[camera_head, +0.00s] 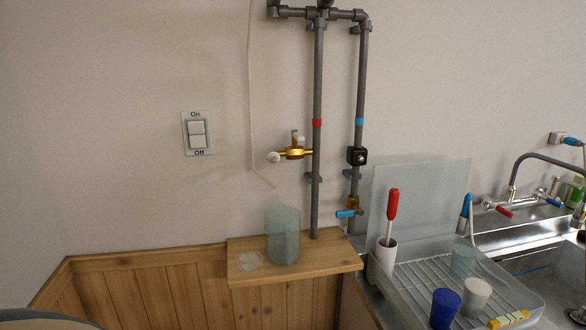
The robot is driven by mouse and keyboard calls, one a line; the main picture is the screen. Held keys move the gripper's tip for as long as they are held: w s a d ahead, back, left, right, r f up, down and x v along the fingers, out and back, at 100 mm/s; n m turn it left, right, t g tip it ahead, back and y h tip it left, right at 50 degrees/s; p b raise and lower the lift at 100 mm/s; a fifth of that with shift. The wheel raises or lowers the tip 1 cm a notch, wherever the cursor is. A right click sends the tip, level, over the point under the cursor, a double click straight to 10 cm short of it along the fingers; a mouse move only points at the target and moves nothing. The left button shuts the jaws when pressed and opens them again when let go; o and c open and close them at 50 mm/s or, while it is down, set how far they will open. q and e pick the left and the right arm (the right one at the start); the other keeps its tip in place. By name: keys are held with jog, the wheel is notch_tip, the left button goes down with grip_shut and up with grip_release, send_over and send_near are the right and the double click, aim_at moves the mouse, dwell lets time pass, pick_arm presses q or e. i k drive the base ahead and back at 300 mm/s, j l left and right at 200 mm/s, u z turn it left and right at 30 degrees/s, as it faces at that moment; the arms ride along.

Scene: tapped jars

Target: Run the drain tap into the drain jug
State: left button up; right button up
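A greenish glass jug (283,236) stands upright on a small wooden shelf (315,264). A brass tap (295,153) with a white knob sticks out left from the red-banded pipe (316,185), above the jug. A second tap with a blue lever (347,213) sits low on the blue-banded pipe (361,90), right of the jug and above the shelf's right end. I cannot tell which is the drain tap, or whether either is running. The jug looks empty. Neither of my grippers is in view.
A light switch (197,133) is on the wall. On the right, a dish rack (405,283) holds cups, beside a red-handled brush (392,210) in a white holder and a sink (545,275).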

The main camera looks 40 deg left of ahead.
aim_at(298, 137)
jog(key=i+j+u, duration=0.2)
jog(key=j+u, duration=0.2)
jog(key=i+j+u, duration=0.3)
jog(key=u, duration=0.15)
jog(key=j+z, duration=0.1)
jog(key=z, duration=0.3)
